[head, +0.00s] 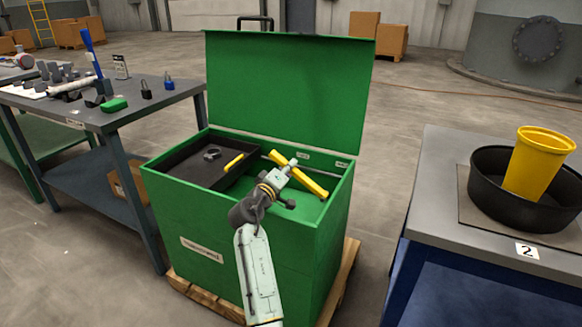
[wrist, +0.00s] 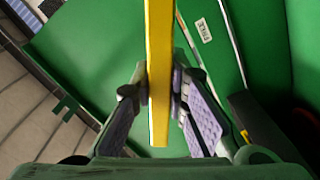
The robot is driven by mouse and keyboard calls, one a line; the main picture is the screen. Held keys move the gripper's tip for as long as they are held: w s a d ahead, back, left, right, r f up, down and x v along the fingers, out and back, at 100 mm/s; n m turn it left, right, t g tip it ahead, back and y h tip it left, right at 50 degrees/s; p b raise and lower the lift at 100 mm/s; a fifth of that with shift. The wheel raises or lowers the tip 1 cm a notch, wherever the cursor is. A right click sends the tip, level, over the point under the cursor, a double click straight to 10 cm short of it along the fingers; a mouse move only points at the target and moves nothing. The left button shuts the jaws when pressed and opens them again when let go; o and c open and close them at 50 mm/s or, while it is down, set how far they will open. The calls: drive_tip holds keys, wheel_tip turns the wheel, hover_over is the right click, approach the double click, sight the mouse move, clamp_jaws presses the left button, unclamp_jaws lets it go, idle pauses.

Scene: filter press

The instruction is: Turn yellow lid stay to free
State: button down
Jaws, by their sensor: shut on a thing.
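The yellow lid stay (head: 313,186) is a flat bar slanting across the right part of the open green chest (head: 235,245). My gripper (head: 292,165) reaches over the chest and hides part of the stay. In the wrist view the stay (wrist: 160,60) runs upright in the picture between my two gripper fingers (wrist: 160,95), which are shut on it from both sides. A white label (wrist: 203,30) shows on the green rim beside it; its lettering is too small to read surely. The chest's green lid (head: 288,90) stands raised at the back.
A black tray (head: 185,165) holding a dark ring and a small yellow item sits in the chest's left part. A grey workbench (head: 150,110) with tools stands left. A right table (head: 440,205) holds a black pan (head: 490,195) with a yellow bucket (head: 538,160).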

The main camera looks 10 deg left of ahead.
idle(0.3)
drive_tip(key=c, duration=1.6)
unclamp_jaws()
drive_tip(key=shift+o, duration=0.2)
wheel_tip(320, 180, up, 10)
